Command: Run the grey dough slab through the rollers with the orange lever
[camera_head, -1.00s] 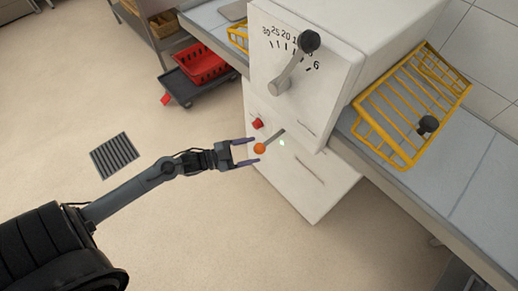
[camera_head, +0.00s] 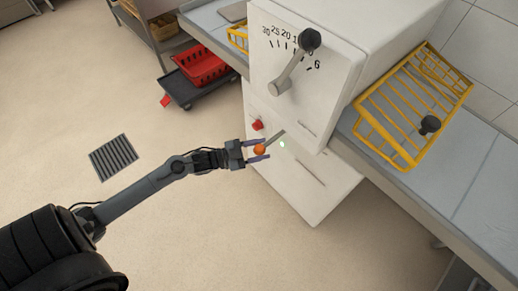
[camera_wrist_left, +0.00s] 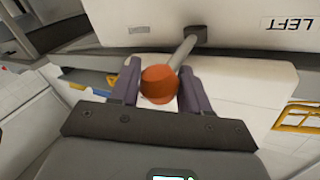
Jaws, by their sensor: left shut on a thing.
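The orange lever's ball knob (camera_head: 259,149) sits at the end of a grey rod, low on the front of the white roller machine (camera_head: 310,190). My left gripper (camera_head: 262,150) has its two purple fingers around the knob and is shut on it. In the left wrist view the orange knob (camera_wrist_left: 160,85) lies between the fingers, with its rod running up to a dark socket. A grey flat piece (camera_head: 233,11) lies on the left belt at the top edge; I cannot tell whether it is the dough slab. My right gripper is not in view.
A numbered dial with a black-knobbed handle (camera_head: 309,40) and a red button (camera_head: 257,125) are above the lever. A yellow wire guard (camera_head: 412,105) stands over the right belt (camera_head: 470,170). A red crate (camera_head: 203,66) sits on a dark cart.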

